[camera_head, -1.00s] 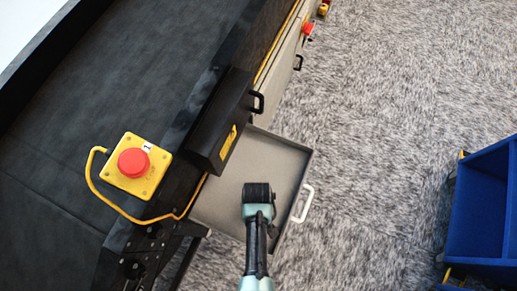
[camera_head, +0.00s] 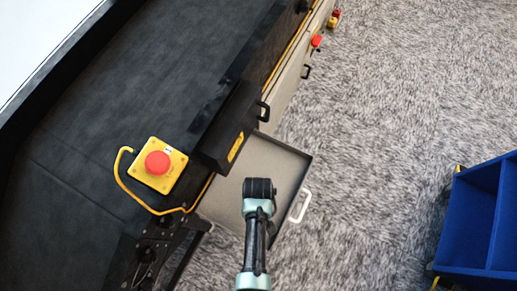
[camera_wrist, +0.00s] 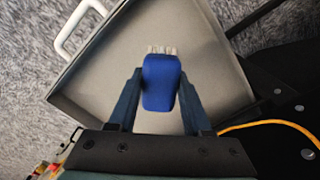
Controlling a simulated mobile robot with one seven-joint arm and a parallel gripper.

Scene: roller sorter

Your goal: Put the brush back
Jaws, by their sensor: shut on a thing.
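In the wrist view, my gripper (camera_wrist: 160,95) is shut on a blue brush (camera_wrist: 161,82). The brush has pale bristles at its far end. It is between the two fingers, over the open grey drawer (camera_wrist: 110,70) with a white handle. In the head view, my gripper (camera_head: 258,188) is above the same drawer (camera_head: 270,155), near its middle. The brush is hidden there by my arm. I cannot tell how high the brush is above the drawer floor. The drawer looks empty where it shows.
A yellow box with a red emergency button (camera_head: 158,162) sits on the dark conveyor (camera_head: 100,110) at left, with a yellow cable beside the drawer. A black box (camera_head: 222,135) borders the drawer's upper left. A blue bin (camera_head: 470,225) stands at right. Grey carpet lies between.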

